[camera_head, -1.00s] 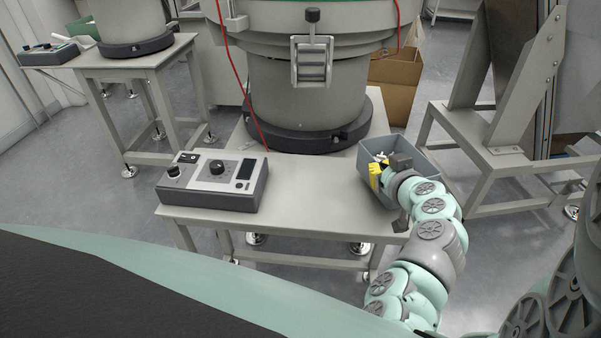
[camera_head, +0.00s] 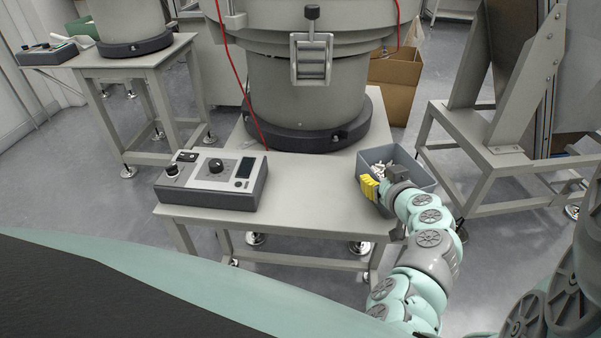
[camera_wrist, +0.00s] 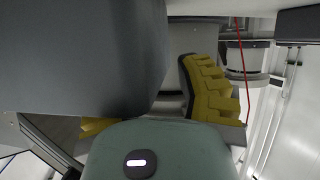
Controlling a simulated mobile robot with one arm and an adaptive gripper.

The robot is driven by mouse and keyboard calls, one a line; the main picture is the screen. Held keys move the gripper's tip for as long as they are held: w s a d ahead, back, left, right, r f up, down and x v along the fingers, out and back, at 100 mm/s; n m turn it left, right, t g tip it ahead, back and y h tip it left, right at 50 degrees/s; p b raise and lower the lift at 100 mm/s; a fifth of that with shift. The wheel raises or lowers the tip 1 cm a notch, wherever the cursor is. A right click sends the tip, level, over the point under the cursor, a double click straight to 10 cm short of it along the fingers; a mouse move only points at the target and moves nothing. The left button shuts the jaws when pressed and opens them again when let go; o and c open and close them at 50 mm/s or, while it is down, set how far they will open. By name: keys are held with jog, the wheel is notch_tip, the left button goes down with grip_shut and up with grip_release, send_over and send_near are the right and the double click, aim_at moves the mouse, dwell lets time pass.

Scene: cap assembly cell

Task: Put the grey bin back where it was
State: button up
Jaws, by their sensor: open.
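The grey bin (camera_head: 424,163) is at the right end of the near table (camera_head: 300,190), with small white parts (camera_head: 381,168) inside. The arm hides its near right side, so I cannot tell how its base rests. My gripper (camera_head: 372,188) is open at the bin's near left side, its yellow pads close to the wall. I cannot tell whether they touch it. In the wrist view, one yellow pad (camera_wrist: 210,90) shows clearly and the other is mostly hidden. A large grey surface fills the upper left there; I cannot tell whether it is the bin.
A control box (camera_head: 212,180) stands at the table's left end. A large round feeder (camera_head: 307,95) stands behind, with a red cable (camera_head: 238,85) hanging down. A cardboard box (camera_head: 394,90) and a grey frame (camera_head: 490,150) stand beyond the bin. The middle tabletop is clear.

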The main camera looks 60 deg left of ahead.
jog(key=v, duration=1.2)
jog(key=shift+b, duration=0.35)
jog(key=shift+w, duration=0.1)
